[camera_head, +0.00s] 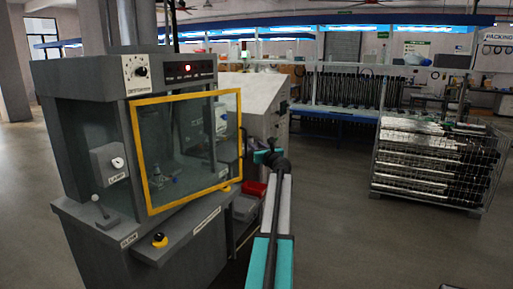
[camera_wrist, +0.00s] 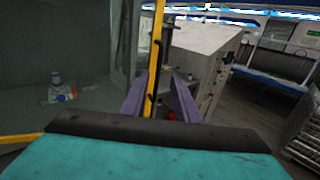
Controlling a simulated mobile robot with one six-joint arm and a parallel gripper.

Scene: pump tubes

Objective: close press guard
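The press (camera_head: 75,130) is a grey machine at the left of the head view. Its guard (camera_head: 190,94) is a clear panel in a yellow frame across the front, and its right side seems to stand out from the press body, ajar. My gripper (camera_head: 265,157) is at the right of the guard's right edge in the head view. In the wrist view, the two purple fingers of my gripper (camera_wrist: 158,98) are apart, with the guard's upright yellow edge (camera_wrist: 154,62) showing between them. I cannot tell whether they touch it.
The press front has a lever (camera_head: 100,211), a yellow-and-black button (camera_head: 159,240) and a lamp box (camera_head: 111,163). A grey cabinet (camera_head: 262,97) and a red bin (camera_head: 254,189) stand just behind my gripper. A wire cage of tubes (camera_head: 437,165) is at right. The floor between is clear.

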